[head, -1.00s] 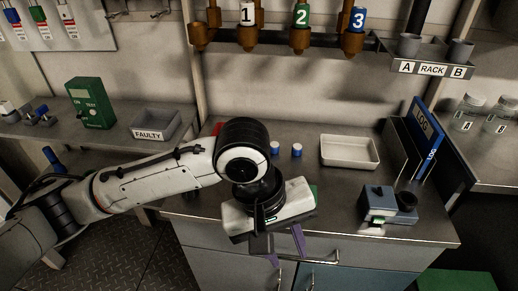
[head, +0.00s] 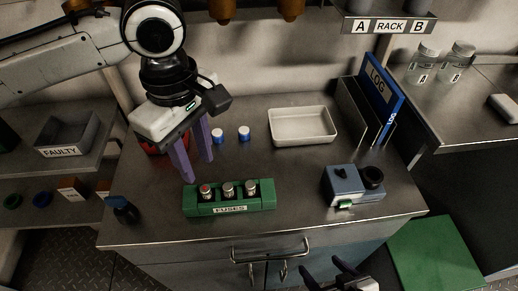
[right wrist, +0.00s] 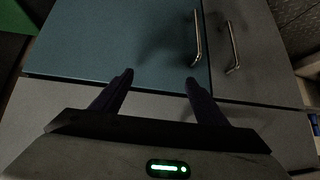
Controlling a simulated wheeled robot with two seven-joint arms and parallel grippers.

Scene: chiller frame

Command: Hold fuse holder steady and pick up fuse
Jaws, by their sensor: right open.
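The green fuse holder (head: 229,209), labelled FUSES, sits near the front edge of the metal bench in the head view. Several upright fuses stand in it; the leftmost fuse (head: 206,192) has a red top. My left gripper (head: 198,168) is open, its purple fingers pointing down, just behind and above the holder's left end. It appears empty and apart from the holder. My right gripper (head: 330,272) is open and empty, low in front of the bench. In the right wrist view its fingers (right wrist: 158,80) point toward the cabinet doors.
A white tray (head: 302,140) stands at the back, with two blue-and-white caps (head: 231,134) left of it. A blue-grey device (head: 347,186) sits at the right, before a LOG binder (head: 382,95). A FAULTY bin (head: 68,135) is on the left shelf. Cabinet handles (head: 271,254) protrude below the bench.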

